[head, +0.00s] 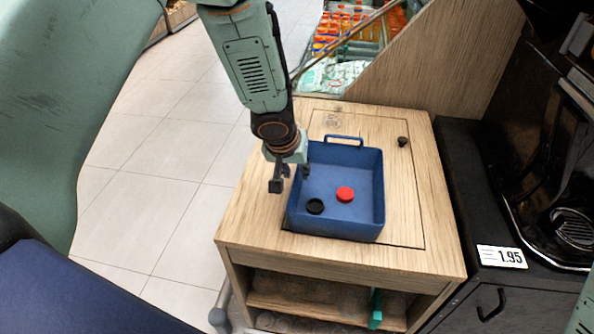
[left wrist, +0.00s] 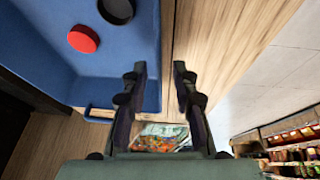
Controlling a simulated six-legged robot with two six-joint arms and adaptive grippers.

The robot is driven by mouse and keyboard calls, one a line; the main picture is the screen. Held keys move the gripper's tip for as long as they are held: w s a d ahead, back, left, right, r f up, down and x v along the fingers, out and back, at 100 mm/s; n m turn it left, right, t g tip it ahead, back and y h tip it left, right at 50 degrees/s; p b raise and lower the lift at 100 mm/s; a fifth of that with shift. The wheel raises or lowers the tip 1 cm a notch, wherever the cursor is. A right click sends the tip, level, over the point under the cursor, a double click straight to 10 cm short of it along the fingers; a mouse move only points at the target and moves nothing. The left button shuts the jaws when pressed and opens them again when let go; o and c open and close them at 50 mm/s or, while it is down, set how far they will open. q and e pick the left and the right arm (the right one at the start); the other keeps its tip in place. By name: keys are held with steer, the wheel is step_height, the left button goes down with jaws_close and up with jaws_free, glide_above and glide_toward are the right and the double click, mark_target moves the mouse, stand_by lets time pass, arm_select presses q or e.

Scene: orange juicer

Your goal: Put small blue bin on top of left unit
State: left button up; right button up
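The small blue bin (head: 365,218) stands upright on the wooden top of the left unit (head: 240,228). A red cap (head: 345,194) and a black cap (head: 315,206) lie in it, and its handle (head: 343,139) is at the far side. My left gripper (head: 290,178) points down at the bin's left wall. In the left wrist view the open fingers (left wrist: 160,68) sit either side of the wall's rim, one over the bin (left wrist: 45,45) and one over the wood. Contact with the wall cannot be told. My right gripper is not in view.
A black unit with a juicer (head: 560,150) and a 1.95 price tag (head: 502,257) stands to the right. A wooden panel (head: 460,60) rises behind the left unit. A small dark knob (head: 403,142) is at its back right. Tiled floor (head: 160,160) is clear at left.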

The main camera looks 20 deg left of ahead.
arm_select(q)
steer(key=p+v, duration=0.4)
steer(key=v, duration=0.5)
steer(key=shift+s+d+f, duration=0.1)
